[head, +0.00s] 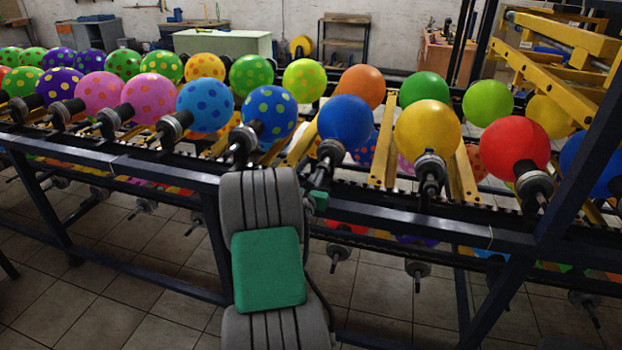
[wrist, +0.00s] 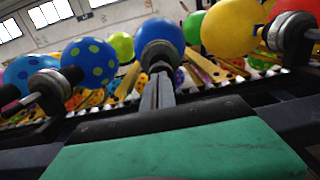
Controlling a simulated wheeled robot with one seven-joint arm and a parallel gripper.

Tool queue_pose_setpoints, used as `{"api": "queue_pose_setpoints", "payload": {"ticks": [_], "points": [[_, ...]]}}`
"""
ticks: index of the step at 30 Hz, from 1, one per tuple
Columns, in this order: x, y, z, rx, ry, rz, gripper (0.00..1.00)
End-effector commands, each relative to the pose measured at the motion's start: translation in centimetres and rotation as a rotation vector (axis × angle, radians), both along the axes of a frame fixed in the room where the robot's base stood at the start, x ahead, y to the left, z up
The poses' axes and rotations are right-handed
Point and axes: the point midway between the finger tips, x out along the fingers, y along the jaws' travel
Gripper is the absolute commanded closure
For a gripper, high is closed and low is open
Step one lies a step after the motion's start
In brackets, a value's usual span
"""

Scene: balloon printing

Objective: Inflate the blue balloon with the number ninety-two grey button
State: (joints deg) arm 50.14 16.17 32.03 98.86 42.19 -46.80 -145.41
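A plain blue balloon (head: 345,121) sits on a black and grey nozzle holder (head: 330,151) in the front row of the rack. In the wrist view the balloon (wrist: 163,32) is straight ahead, with its holder (wrist: 159,54) in front of it. My gripper (wrist: 158,78) has its two grey fingers close together, pointing up at that holder; nothing shows between them. I cannot tell whether the tips touch the holder. In the head view my grey and green arm stands just below the holder and the fingertips are hard to make out. No number is readable on any button.
A dark metal rail (head: 120,155) runs along the rack's front. A blue balloon with dots (head: 270,113) is left of the plain blue one, a yellow balloon (head: 428,131) right of it. Holders stick out towards me. Tiled floor (head: 110,270) lies in front.

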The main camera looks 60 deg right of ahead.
Motion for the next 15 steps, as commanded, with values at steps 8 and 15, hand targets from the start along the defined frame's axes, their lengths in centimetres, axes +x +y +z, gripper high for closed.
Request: {"api": "queue_pose_setpoints", "payload": {"ticks": [8, 15], "points": [[-0.11, -0.69, 0.71, -0.011, -0.010, -0.006, 1.00], [-0.13, -0.87, 0.58, -0.010, -0.009, -0.007, 1.00]]}}
